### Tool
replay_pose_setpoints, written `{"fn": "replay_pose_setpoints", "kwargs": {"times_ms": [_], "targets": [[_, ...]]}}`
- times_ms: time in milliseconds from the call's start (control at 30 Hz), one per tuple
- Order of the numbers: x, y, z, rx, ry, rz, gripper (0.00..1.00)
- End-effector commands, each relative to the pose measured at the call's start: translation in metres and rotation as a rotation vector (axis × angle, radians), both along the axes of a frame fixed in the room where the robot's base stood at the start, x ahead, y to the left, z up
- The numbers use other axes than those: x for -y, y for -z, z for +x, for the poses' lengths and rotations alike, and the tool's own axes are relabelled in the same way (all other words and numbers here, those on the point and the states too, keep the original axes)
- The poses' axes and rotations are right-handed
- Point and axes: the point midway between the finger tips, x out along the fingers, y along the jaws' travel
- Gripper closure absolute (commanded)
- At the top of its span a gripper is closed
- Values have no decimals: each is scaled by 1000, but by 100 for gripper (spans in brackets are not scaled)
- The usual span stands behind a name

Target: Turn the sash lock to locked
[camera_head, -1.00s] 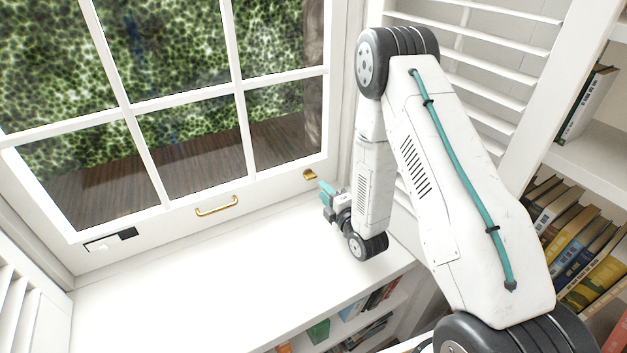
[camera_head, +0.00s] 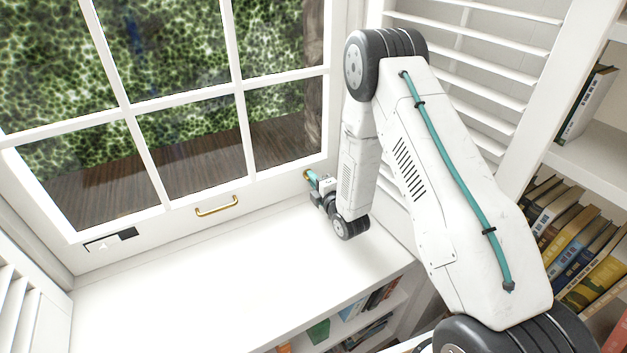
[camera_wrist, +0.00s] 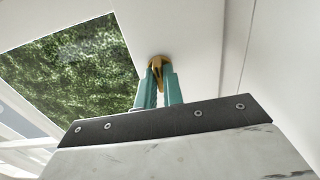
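The brass sash lock (camera_wrist: 158,65) is on the white bottom rail of the window, near its right end. In the wrist view its tapered lever points down between my two teal fingertips. In the head view only a bit of the lock (camera_head: 307,174) shows beside my gripper (camera_head: 312,180). My gripper (camera_wrist: 160,88) has its fingers apart, one on each side of the lever. Whether either finger touches the lever cannot be made out.
A brass pull handle (camera_head: 217,206) is on the rail left of the lock. A dark plate (camera_head: 112,239) is farther left. The white sill (camera_head: 200,275) below is clear. White louvred shutters (camera_head: 465,75) and a bookshelf (camera_head: 590,150) stand to the right.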

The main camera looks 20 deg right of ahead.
Motion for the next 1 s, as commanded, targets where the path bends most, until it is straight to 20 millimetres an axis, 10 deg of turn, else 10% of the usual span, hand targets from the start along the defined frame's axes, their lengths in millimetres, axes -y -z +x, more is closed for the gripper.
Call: {"fn": "replay_pose_setpoints", "kwargs": {"times_ms": [1000], "targets": [[0,0,0,-85,0,424,100]]}}
